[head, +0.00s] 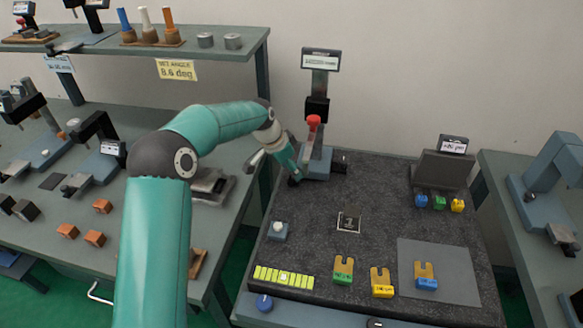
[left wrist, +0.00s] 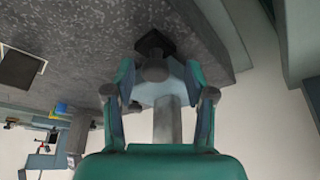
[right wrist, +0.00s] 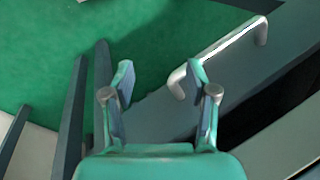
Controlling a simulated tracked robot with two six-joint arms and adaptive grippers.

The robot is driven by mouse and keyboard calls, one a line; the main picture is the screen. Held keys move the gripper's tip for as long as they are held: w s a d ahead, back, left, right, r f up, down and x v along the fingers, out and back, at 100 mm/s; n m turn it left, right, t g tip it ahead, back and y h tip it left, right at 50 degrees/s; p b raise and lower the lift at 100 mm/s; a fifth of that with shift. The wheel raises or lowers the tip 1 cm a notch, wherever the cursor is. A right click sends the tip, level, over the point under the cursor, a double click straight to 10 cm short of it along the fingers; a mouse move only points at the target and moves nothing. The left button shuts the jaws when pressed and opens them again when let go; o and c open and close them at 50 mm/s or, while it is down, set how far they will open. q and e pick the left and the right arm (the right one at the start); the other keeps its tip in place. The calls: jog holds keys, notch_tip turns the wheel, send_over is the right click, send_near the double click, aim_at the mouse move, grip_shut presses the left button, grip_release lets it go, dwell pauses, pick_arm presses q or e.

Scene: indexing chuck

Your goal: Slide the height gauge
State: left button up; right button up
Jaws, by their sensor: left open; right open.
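The height gauge (head: 318,88) stands upright at the back left of the dark granite plate (head: 390,225). It has a grey column, a display on top, a black slider, a red knob (head: 314,122) and a grey-blue base (head: 318,166). My left gripper (head: 295,174) is low at the left side of the base. In the left wrist view its fingers (left wrist: 160,95) are open on either side of a grey-blue part with a dark tip; I cannot tell whether they touch it. My right gripper (right wrist: 160,75) shows only in its wrist view, open and empty over the floor.
On the plate are a small grey block with a white knob (head: 278,230), a yellow-green strip (head: 284,277), forked coloured pieces (head: 381,282), a grey mat (head: 465,265) and a grey stand (head: 440,172). A crowded bench (head: 60,170) lies left. The plate's middle is mostly clear.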

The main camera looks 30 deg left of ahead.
pick_arm(q)
jog(key=v, duration=1.2)
jog(key=shift+s+f, duration=0.1)
